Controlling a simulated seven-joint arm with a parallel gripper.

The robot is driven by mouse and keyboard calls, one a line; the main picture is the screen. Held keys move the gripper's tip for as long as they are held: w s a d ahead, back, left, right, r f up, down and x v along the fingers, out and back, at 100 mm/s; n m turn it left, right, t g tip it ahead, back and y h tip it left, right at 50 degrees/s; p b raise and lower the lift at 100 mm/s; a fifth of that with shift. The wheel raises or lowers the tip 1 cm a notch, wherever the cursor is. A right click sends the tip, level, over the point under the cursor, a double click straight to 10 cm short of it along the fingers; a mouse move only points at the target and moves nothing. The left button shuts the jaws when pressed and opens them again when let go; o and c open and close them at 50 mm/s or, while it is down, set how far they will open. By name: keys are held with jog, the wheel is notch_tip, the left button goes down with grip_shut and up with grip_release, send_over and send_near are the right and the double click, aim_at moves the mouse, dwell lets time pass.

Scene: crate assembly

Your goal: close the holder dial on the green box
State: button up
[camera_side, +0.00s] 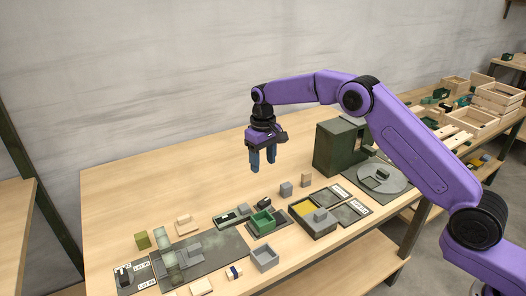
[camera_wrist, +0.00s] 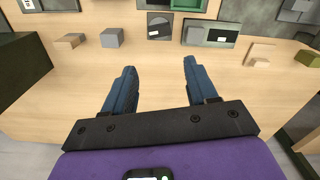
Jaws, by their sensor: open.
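A small open green box (camera_side: 262,221) sits on a dark holder plate (camera_side: 268,232) near the middle of the table in the side view. In the wrist view, part of the green box (camera_wrist: 187,4) shows at the top edge, cut off. A dark plate with a grey rounded part (camera_wrist: 159,25) lies beside it; I cannot tell whether this is the dial or how it is turned. My gripper (camera_side: 263,166) is open and empty, high above the table. Its blue fingers (camera_wrist: 159,67) point down, apart from every object.
A dark green cabinet (camera_side: 338,150) stands at the back right, with a round grey plate (camera_side: 380,178) beside it. The table's left back is clear.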

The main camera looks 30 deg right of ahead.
jog(key=shift+r, duration=1.45)
jog(key=s+a+r+n, duration=0.2)
jog(key=s+r+n, duration=0.15)
jog(key=s, duration=0.75)
jog(key=s+a+r+n, duration=0.15)
jog(key=s+r, duration=0.25)
jog(key=s, duration=0.7)
jog(key=s+d+n, duration=0.1)
jog(key=s+d, duration=0.3)
jog(key=s, duration=0.4)
jog(key=s+d+f+n, duration=0.1)
jog(key=s+d+n, duration=0.1)
jog(key=s+d, duration=0.3)
jog(key=s+d+f+n, duration=0.1)
jog(key=s+d, duration=0.3)
jog(key=s, duration=0.8)
jog(key=shift+d+f+n, duration=0.25)
jog(key=shift+n, duration=0.25)
